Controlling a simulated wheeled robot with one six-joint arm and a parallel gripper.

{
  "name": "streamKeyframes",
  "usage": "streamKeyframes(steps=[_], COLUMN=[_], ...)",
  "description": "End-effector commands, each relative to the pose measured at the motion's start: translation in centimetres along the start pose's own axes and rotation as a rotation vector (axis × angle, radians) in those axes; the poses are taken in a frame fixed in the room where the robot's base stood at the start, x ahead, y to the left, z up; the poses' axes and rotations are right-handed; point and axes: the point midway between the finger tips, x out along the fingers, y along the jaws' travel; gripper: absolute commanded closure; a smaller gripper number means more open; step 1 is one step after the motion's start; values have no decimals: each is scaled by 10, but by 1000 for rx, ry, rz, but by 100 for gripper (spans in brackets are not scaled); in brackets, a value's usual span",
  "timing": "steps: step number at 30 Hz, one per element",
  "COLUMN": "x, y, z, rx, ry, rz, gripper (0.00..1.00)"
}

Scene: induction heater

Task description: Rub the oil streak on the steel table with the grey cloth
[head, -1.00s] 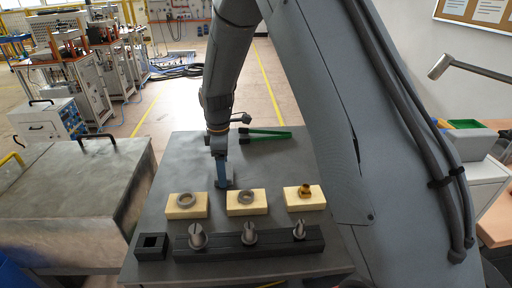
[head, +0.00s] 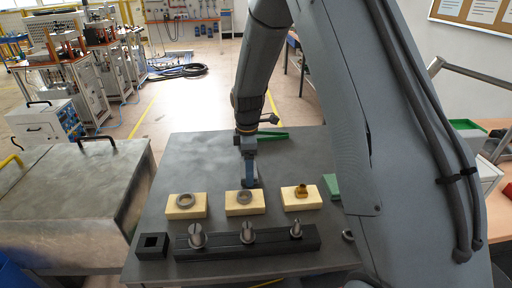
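A grey table (head: 185,155) stands in the middle of the head view, with a dull, cloudy top. I cannot make out a distinct oil streak on it. My gripper (head: 251,184) points down at the table top, just behind the middle yellow block. Its fingers are small and seen edge-on, so I cannot tell whether they are open or shut. No grey cloth can be told apart; it may be hidden at the fingertips or behind my arm.
In front lie a black bar (head: 270,246) with three grey pegs and a black square holder (head: 152,246). Green-handled tongs (head: 274,136) lie behind my gripper. A metal-topped bench (head: 60,205) stands left. The table's back left is clear.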

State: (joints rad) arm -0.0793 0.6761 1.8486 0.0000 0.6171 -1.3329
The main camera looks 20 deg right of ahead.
Motion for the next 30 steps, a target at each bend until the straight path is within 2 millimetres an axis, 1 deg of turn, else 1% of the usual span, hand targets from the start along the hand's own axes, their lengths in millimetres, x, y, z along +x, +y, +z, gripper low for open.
streamKeyframes(steps=[6,8,10,11,14,27,30], x=[0,-4,-22,-27,-33,-73,-80], y=[1,0,2,1,0,1,1], z=[16,15,15,15,15,15,15], rx=[-5,-7,-7,-7,-7,-7,-7], ry=[-1,0,1,0,0,0,0], rz=[-2,-2,4,2,-1,1,1], gripper=[44,44,44,44,44,44,44])
